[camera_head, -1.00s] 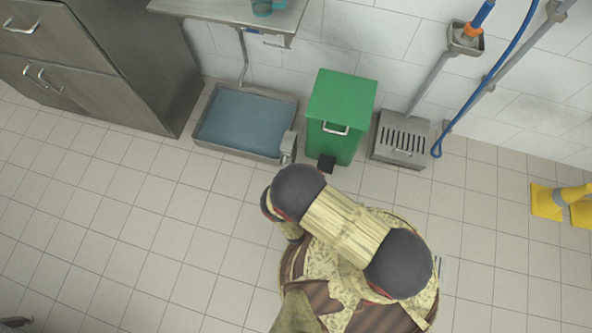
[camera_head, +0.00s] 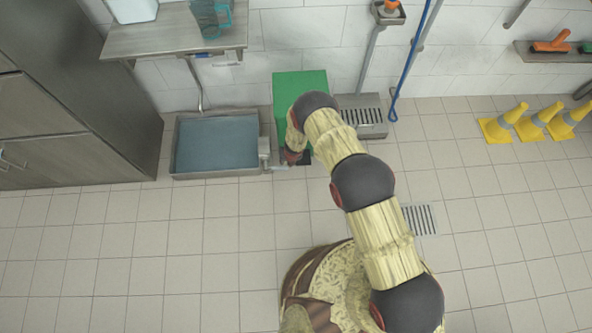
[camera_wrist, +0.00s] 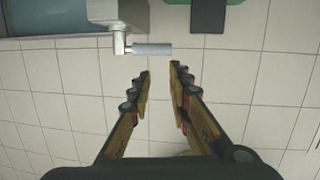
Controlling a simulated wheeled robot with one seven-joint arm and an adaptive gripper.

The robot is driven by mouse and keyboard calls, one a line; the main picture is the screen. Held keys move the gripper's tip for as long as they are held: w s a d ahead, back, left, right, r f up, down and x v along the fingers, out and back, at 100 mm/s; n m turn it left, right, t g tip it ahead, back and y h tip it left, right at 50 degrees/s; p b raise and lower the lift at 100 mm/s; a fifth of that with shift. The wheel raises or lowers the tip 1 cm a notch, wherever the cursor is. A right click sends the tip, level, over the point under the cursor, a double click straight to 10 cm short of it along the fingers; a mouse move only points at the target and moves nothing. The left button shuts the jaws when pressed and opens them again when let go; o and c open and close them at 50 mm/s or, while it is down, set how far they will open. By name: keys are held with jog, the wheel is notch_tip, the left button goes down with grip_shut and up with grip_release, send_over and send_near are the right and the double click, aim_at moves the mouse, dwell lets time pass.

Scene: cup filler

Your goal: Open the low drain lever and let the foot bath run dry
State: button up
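The foot bath (camera_head: 174,150) is a shallow metal basin on the floor at the back left, holding blue-grey water. A metal drain box (camera_head: 264,146) sits at its right end. In the wrist view this drain box (camera_wrist: 118,14) carries the low drain lever (camera_wrist: 152,49), a short grey bar pointing right. My gripper (camera_wrist: 161,68) is open, with nothing between its fingers. Its fingertips are close to the lever and appear apart from it. In the head view my gripper (camera_head: 296,156) is low at the right of the drain box, partly hidden by my arm.
A green pedal bin (camera_head: 300,85) stands right of the bath, close to my arm. A metal shelf (camera_head: 170,35) with a teal jug (camera_head: 211,17) is above the bath. A grated floor basin (camera_head: 362,116) and yellow cones (camera_head: 502,124) are to the right.

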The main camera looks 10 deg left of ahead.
aim_at(281, 168)
jog(key=shift+w+a+r+m, duration=0.15)
jog(key=shift+r+m, duration=0.15)
jog(key=shift+r, duration=0.25)
jog(key=shift+c, duration=0.5)
jog(key=shift+f, duration=0.1)
jog(key=shift+c, duration=0.7)
jog(key=b+x, duration=0.2)
jog(key=x, duration=0.2)
jog(key=b+x, duration=0.3)
jog(key=x, duration=0.2)
jog(key=b+x, duration=0.3)
jog(key=x, duration=0.1)
jog(key=shift+a+f, duration=0.35)
grip_shut()
